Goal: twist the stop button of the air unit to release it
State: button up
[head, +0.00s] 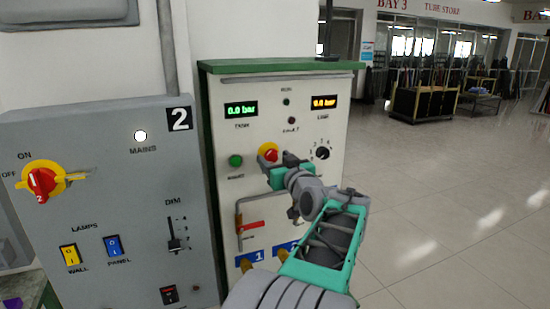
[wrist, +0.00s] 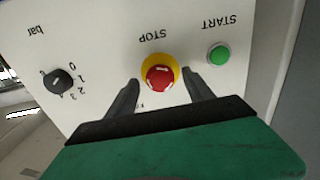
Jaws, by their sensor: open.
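The red stop button (head: 270,151) with its yellow collar sits in the middle of the cream front of the air unit (head: 335,115). In the wrist view the stop button (wrist: 160,78) shows white marks on its face, under the word STOP, upside down in this view. My gripper (wrist: 160,88) is open, with one dark finger on each side of the button. The fingers look apart from the button; how far their tips are from the panel I cannot tell. In the head view my gripper (head: 272,168) is just below the button and partly hides the panel under it.
A green start button (head: 236,161) and a black bar knob (head: 323,153) flank the stop button. A red-handled lever (head: 250,225) is below. A grey switch panel (head: 110,200) stands at left. Open floor (head: 450,200) lies to the right.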

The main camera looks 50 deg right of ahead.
jog(key=shift+c, duration=0.3)
grip_shut()
jog(key=shift+f+b, duration=0.25)
jog(key=shift+b, duration=0.85)
jog(key=shift+r, duration=0.25)
jog(key=shift+o, duration=0.3)
grip_release()
jog(key=shift+s, duration=0.1)
